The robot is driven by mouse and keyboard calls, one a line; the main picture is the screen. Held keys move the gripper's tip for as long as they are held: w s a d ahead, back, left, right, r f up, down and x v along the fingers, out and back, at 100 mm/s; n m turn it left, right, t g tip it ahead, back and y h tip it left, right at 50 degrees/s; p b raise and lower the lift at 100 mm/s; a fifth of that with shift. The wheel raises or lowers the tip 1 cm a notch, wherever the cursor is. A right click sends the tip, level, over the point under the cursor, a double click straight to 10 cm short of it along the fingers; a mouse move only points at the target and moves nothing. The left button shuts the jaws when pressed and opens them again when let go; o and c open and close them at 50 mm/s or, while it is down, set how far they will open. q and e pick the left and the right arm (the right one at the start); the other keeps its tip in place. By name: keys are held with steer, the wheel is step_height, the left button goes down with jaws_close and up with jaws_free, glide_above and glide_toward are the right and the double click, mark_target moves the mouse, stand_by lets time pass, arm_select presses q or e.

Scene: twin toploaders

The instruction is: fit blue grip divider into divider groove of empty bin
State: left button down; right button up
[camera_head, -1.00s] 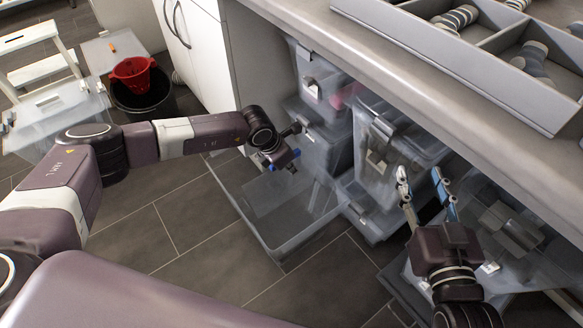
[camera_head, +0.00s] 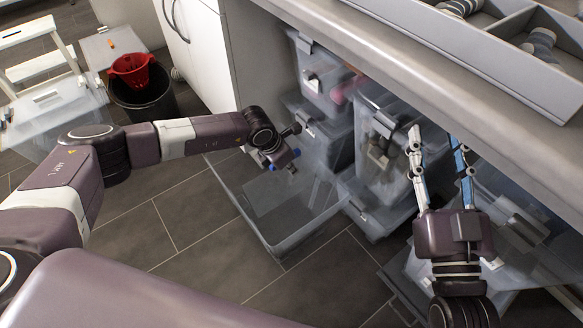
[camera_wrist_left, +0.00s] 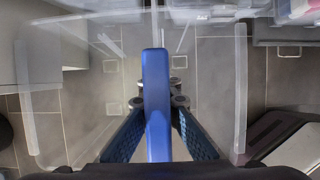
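The empty bin (camera_head: 306,234) is a clear, open-topped box on the floor; its walls also show in the left wrist view (camera_wrist_left: 240,95). My left gripper (camera_head: 281,161) is over the bin's far part. In the left wrist view the blue grip (camera_wrist_left: 156,95) of the divider stands between the fingers, which are closed on it. Only small blue ends of the grip (camera_head: 271,167) show in the head view. The divider's clear plate is hard to tell from the bin, and the groove cannot be made out. My right gripper (camera_head: 436,142) is open and empty, fingers apart, near the stacked bins.
Lidded clear bins (camera_head: 385,150) are stacked under the grey counter (camera_head: 400,60), right behind the empty bin. A white cabinet (camera_head: 200,60) stands behind. A black bucket with a red basket (camera_head: 132,70) stands at far left. Tiled floor (camera_head: 190,240) is free in front.

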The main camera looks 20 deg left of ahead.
steer(key=shift+f, duration=0.15)
stand_by(0.8)
steer(key=shift+f+g, duration=0.3)
steer(key=shift+f, duration=0.05)
steer(key=shift+w+f, duration=0.1)
stand_by(0.4)
steer(key=shift+f, duration=0.25)
steer(key=shift+w, duration=0.1)
stand_by(0.5)
steer(key=shift+d+f+g, duration=0.1)
steer(key=shift+f+g, duration=0.3)
steer(key=shift+r+t, duration=0.3)
steer(key=shift+r, duration=0.2)
